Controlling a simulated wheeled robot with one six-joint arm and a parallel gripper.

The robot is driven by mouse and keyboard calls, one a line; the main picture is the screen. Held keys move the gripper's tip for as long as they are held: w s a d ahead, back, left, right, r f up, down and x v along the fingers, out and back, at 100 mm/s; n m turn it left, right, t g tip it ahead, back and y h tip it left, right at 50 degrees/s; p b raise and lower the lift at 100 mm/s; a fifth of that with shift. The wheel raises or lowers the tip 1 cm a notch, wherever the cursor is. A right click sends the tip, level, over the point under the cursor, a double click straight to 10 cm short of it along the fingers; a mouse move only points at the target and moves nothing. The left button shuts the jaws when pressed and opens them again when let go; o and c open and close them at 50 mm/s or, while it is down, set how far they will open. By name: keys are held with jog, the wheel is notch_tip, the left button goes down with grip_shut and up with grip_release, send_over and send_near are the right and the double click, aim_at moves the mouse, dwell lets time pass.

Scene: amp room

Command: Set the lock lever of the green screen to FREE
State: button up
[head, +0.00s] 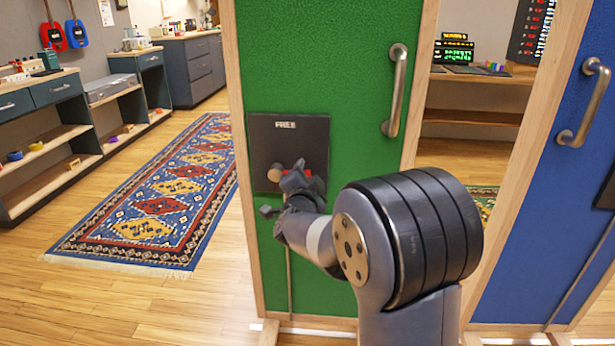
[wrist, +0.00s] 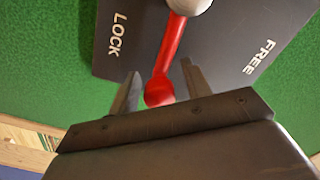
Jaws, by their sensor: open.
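The green screen (head: 330,60) stands upright in the head view. A dark lock plate (head: 262,140) is on its front, with FREE near the top edge. The red lock lever (head: 299,173) points right from a pale round pivot (head: 274,174). In the wrist view the lever (wrist: 170,55) lies between the words LOCK and FREE on the plate (wrist: 222,50). My gripper (head: 296,181) is in front of the plate. In the wrist view my gripper (wrist: 162,70) is open, one finger on each side of the lever's round end. Contact cannot be told. LOCK is hidden in the head view.
A metal handle (head: 395,90) is right of the plate on the green screen. A blue screen (head: 560,190) with its own handle stands to the right. A patterned rug (head: 165,195) and low shelves (head: 60,165) are at left. Bare wooden floor lies left of the screen.

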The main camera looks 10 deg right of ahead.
jog(key=shift+c, duration=0.5)
grip_shut()
